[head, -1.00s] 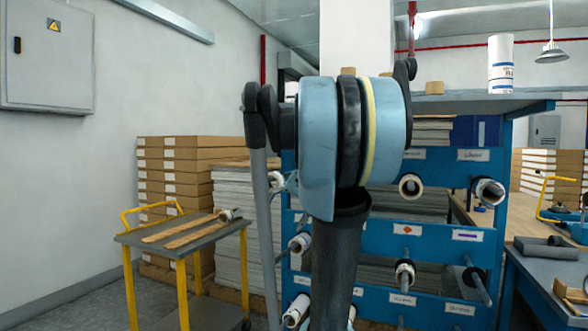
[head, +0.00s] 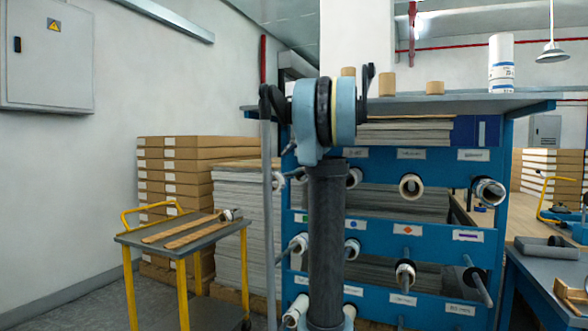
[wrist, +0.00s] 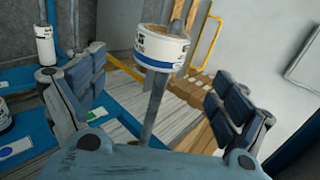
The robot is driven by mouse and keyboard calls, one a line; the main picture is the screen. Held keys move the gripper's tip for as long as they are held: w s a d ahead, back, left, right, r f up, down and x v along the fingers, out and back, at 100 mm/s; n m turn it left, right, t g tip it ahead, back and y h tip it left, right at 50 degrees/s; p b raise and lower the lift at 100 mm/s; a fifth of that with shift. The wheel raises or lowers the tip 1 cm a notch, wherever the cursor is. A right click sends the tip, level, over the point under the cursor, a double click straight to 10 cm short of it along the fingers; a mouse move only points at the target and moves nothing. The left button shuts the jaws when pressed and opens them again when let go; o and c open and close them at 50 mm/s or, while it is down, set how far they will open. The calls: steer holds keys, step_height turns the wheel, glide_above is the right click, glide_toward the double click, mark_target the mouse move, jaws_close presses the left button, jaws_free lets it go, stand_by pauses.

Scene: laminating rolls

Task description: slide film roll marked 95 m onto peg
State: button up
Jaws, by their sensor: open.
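In the wrist view my gripper (wrist: 160,95) is open, its two padded fingers wide apart. A white film roll (wrist: 163,50) with blue print sits around a grey rod (wrist: 155,110) that runs up between the fingers; the roll lies beyond the gap and is not gripped. Its marking is too small to read. In the head view my arm hides the gripper. The blue rack (head: 430,225) carries pegs with rolls, among them one at the left (head: 298,243) and one at upper middle (head: 411,187). I cannot tell which roll is marked 95 m.
A yellow-framed cart (head: 180,232) stands left of the rack. A white roll (head: 501,62) and several brown cores stand on the rack's top shelf (head: 410,102). A workbench (head: 555,262) is at the right. Another white roll (wrist: 45,45) shows in the wrist view.

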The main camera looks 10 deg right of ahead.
mark_target(281, 179)
steer(key=x, duration=1.2)
steer(key=c, duration=1.2)
